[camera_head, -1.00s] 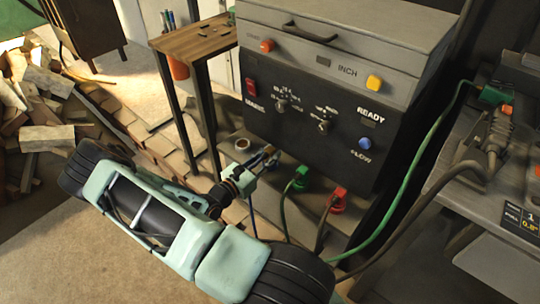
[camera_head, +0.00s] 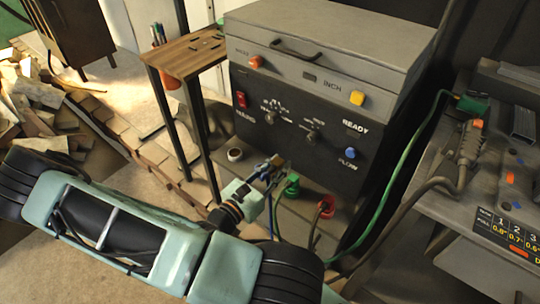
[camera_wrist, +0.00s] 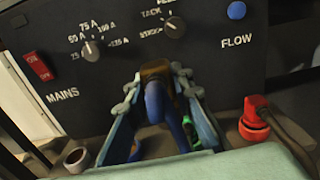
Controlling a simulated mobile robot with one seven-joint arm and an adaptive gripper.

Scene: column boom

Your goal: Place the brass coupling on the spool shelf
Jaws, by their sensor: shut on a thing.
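My gripper (camera_head: 262,177) is shut on the brass coupling (camera_wrist: 155,70), whose brown-gold end shows between the fingers in the wrist view. A blue hose (camera_wrist: 160,106) runs from it toward the camera, and it also hangs below the gripper in the head view. The fingers hide much of the coupling. The gripper is in front of the dark control panel (camera_head: 290,130), above a ledge (camera_head: 255,160) at its foot. A slatted wooden shelf (camera_head: 185,55) on dark legs stands left of the panel. I cannot tell which surface is the spool shelf.
A green plug (camera_head: 291,185) and a red plug (camera_head: 326,206) with cables sit right of the gripper. A small pale ring (camera_head: 234,154) lies on the ledge to the left. A green cable (camera_head: 410,165) loops at right. A grey bench (camera_head: 440,195) stands far right.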

